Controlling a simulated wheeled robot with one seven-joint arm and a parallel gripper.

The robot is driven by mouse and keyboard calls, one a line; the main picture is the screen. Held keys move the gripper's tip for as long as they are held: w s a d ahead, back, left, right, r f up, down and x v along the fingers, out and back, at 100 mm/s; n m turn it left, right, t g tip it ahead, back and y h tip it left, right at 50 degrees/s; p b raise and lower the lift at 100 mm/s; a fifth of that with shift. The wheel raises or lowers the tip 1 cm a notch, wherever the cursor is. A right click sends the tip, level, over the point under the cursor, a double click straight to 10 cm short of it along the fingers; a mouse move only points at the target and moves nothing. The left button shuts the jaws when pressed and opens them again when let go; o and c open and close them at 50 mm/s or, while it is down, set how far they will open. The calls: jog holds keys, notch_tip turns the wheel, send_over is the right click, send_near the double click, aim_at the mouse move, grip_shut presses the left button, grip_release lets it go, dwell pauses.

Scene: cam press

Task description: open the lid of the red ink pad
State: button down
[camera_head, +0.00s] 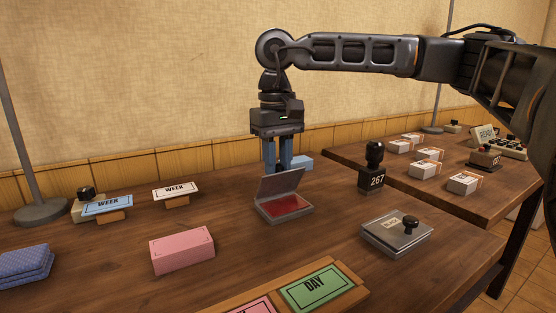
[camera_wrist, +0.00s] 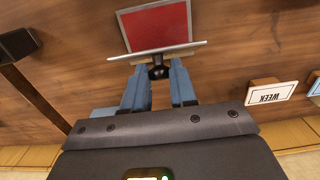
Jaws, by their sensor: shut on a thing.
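The red ink pad (camera_head: 285,208) lies open on the table, a grey metal case with a red surface. Its grey lid (camera_head: 280,184) stands raised, tilted back toward my gripper (camera_head: 278,167). The wrist view shows the red surface (camera_wrist: 153,28) with the lid (camera_wrist: 157,51) nearly edge-on. There my gripper (camera_wrist: 158,78) has its blue fingers just behind the lid, shut on the lid's small black knob (camera_wrist: 158,71). In the head view the lid hides the fingertips and the knob.
A closed metal pad (camera_head: 398,233) with a black knob is at right. A 267 stamp (camera_head: 371,178) stands behind it. A pink stack (camera_head: 181,250) and green DAY card (camera_head: 317,287) are in front. A light-blue block (camera_head: 301,162) sits behind my fingers. WEEK cards (camera_head: 176,190) stand left.

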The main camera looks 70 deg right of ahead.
jog(key=shift+w+d+f+g+y+p, duration=0.15)
jog(key=shift+w+d+g+y+p, duration=0.45)
jog(key=shift+w+g+y+p, duration=0.35)
jog(key=shift+w+d+f+g+y+p, duration=0.15)
jog(key=shift+w+d+g+y+p, duration=0.45)
jog(key=shift+g+p, duration=0.55)
jog(key=c, duration=0.9)
grip_release()
jog(key=v, duration=0.7)
jog(key=shift+w+d+r, duration=0.2)
jog(key=shift+w+r, duration=0.05)
